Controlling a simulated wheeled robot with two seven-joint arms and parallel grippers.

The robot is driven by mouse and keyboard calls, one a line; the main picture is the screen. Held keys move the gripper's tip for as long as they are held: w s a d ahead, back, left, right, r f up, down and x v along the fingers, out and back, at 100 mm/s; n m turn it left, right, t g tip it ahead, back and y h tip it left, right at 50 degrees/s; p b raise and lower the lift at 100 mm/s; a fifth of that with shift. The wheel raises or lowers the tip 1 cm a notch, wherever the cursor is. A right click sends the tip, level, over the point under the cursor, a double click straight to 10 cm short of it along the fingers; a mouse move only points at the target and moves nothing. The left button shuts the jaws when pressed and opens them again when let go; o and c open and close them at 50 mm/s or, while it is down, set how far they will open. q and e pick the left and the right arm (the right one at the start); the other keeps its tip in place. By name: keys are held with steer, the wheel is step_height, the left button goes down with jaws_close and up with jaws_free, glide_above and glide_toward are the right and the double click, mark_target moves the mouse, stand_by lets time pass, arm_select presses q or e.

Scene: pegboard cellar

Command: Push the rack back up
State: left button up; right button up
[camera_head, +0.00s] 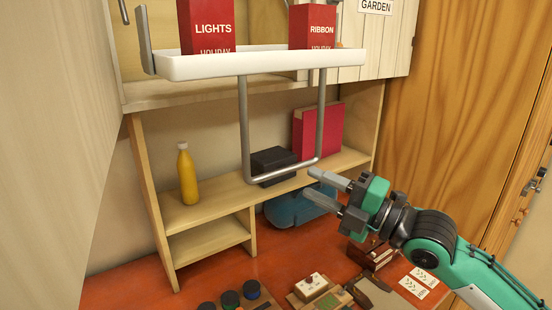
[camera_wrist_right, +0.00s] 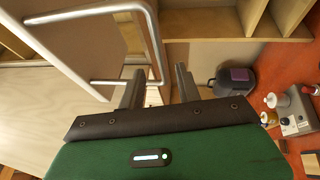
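The rack (camera_head: 270,64) is a white pull-down shelf hanging lowered in front of the upper cabinet. It carries two red boxes, marked LIGHTS (camera_head: 212,28) and RIBBON (camera_head: 313,28). A U-shaped metal handle (camera_head: 244,130) hangs below it; it also shows in the right wrist view (camera_wrist_right: 151,35). My right gripper (camera_head: 312,184) is open, just right of the handle's lower right corner. In the wrist view, that corner appears between or just past the fingertips (camera_wrist_right: 158,75); contact cannot be told. My left gripper is not in view.
Below stand a yellow bottle (camera_head: 188,175), a black box (camera_head: 273,162) and a red binder (camera_head: 319,132) on a wooden shelf. A blue object (camera_head: 297,209) and small items lie on the red worktop (camera_head: 205,277). A wooden door (camera_head: 463,90) is at right.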

mark_target(288, 172)
steer(key=p+x, duration=0.1)
steer(key=x, duration=0.2)
steer(key=shift+w+a+r+p, duration=0.1)
steer(key=shift+a+r+p, duration=0.2)
steer(key=shift+p, duration=0.1)
steer(key=p+x, duration=0.2)
steer(key=x, duration=0.2)
steer(key=shift+w+a+f, duration=0.1)
steer(key=shift+a, duration=0.05)
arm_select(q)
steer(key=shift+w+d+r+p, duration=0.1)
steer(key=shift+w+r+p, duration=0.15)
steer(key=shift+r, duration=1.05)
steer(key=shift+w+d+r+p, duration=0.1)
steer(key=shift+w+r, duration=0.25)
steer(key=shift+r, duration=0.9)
arm_select(e)
steer(key=shift+w+a, duration=0.3)
steer(key=shift+a, duration=0.3)
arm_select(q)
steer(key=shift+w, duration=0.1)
arm_select(e)
jaws_close()
